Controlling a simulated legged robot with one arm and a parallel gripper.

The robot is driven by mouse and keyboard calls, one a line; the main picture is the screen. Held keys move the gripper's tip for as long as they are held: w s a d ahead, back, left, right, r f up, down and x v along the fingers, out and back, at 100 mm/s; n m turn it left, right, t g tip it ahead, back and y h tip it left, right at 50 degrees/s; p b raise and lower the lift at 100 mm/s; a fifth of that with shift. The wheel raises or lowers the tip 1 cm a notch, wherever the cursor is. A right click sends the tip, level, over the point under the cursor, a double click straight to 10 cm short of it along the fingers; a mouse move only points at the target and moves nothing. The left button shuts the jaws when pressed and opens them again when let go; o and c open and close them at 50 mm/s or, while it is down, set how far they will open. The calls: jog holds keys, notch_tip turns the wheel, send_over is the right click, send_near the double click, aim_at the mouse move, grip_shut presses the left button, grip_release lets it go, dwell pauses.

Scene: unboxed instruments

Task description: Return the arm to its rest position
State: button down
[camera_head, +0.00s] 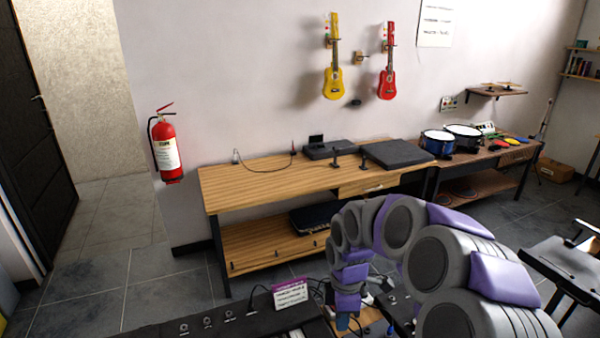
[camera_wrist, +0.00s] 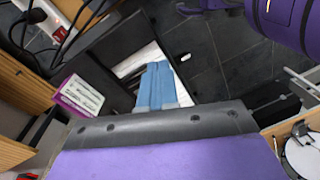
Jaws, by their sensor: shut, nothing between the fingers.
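My grey and purple arm is bent in an arch at the lower right of the head view, with its end hanging down. My gripper (camera_head: 342,322) is at the bottom of that view, small and partly hidden. In the wrist view my gripper (camera_wrist: 158,68) shows two blue fingers lying side by side, shut, with nothing held. They point at a dark surface and the grey tiled floor. A small purple and white box (camera_head: 290,293) stands just left of the gripper and also shows in the wrist view (camera_wrist: 80,97).
A black keyboard (camera_head: 215,326) lies at the bottom, close to my gripper. A wooden bench (camera_head: 265,178) stands along the wall, with drums (camera_head: 438,142) on a table to its right. Cables (camera_wrist: 58,38) lie near my gripper. The floor at left is clear.

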jog(key=s+d+r+m, duration=0.1)
jog(key=s+r+m, duration=0.1)
jog(key=s+m, duration=0.4)
jog(key=s+d+r+m, duration=0.2)
jog(key=s+m, duration=0.4)
jog(key=s, duration=0.9)
jog(key=s+d+r+m, duration=0.1)
jog(key=s+r+m, duration=0.3)
jog(key=s, duration=0.6)
jog(key=m, duration=0.2)
jog(key=shift+s+d+r+m, duration=0.15)
jog(key=shift+d+m, duration=0.15)
jog(key=shift+d, duration=0.1)
jog(key=shift+a, duration=0.1)
